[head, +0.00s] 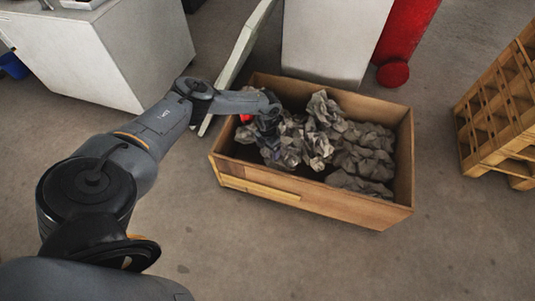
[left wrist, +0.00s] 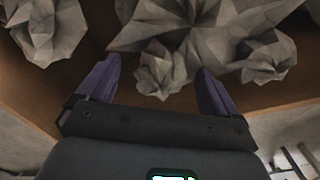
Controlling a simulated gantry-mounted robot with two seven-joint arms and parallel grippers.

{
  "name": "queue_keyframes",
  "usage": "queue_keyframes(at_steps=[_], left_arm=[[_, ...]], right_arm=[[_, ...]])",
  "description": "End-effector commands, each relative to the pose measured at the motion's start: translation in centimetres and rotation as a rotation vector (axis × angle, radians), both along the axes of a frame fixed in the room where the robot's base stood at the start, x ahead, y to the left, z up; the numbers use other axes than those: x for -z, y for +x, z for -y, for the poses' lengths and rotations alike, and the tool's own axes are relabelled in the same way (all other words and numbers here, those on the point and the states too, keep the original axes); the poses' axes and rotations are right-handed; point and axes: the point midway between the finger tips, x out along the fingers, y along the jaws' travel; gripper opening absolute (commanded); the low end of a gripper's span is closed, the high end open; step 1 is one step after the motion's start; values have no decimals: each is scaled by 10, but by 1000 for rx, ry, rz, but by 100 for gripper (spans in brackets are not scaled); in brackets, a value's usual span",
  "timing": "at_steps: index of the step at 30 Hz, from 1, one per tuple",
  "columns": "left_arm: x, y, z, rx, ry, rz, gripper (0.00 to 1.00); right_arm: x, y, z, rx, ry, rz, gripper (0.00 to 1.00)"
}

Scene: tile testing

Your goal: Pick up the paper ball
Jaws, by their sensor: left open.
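Several crumpled grey paper balls (head: 357,160) lie heaped in an open wooden crate (head: 330,198) in the head view. My left arm reaches in from the left, and its gripper (head: 268,127) is down inside the crate's left part, at the heap's left edge. In the left wrist view my left gripper (left wrist: 156,84) is open, with its two purple fingers spread. A small paper ball (left wrist: 160,72) shows between and just beyond the fingertips. Larger paper balls (left wrist: 165,22) lie behind it. Whether a finger touches paper, I cannot tell. My right gripper is not in view.
A white cabinet (head: 335,40) and a red object (head: 407,35) stand behind the crate. A wooden pallet stack (head: 500,110) is at the right. A pale leaning panel (head: 240,55) stands close behind my left arm. The floor in front is clear.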

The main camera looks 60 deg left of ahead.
Motion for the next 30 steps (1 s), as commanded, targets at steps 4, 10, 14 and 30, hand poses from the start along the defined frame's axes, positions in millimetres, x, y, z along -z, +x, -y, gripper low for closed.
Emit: queue_keyframes(at_steps=[4,10,14,30], left_arm=[[5,1,0,0,-1,1,94],[4,0,0,0,-1,0,86],[4,0,0,0,-1,0,66],[4,0,0,0,0,0,33]], right_arm=[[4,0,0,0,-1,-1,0],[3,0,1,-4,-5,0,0],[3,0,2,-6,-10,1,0],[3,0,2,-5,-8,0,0]])
